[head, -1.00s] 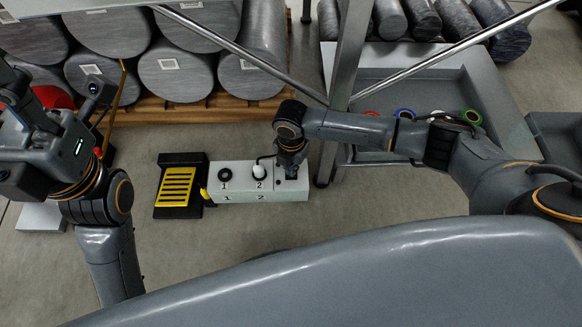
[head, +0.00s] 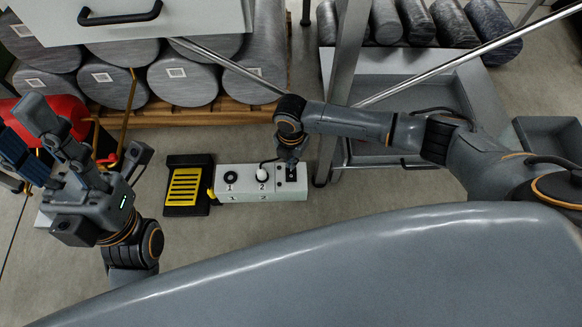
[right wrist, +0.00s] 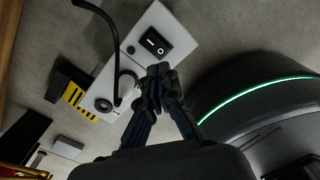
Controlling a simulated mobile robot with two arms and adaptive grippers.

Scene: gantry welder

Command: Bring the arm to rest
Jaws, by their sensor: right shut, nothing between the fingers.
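My right arm reaches in from the right in the head view, bent down over a white control box (head: 236,186). My right gripper (right wrist: 160,72) is shut and empty in the right wrist view, its fingertips together close to the box's edge and a black rocker switch (right wrist: 156,42). In the head view the wrist hides most of it. The box has a black knob (head: 230,177) marked 1 and a white one (head: 262,175) marked 2. My left gripper (head: 22,128) is raised at the left of the head view, fingers apart, with nothing seen between them.
A black and yellow pedal (head: 184,186) sits left of the box. Grey cylinders (head: 183,78) lie on a wooden pallet behind. A metal post (head: 345,90) stands close to my right forearm. A light panel with a black handle (head: 120,16) fills the top left.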

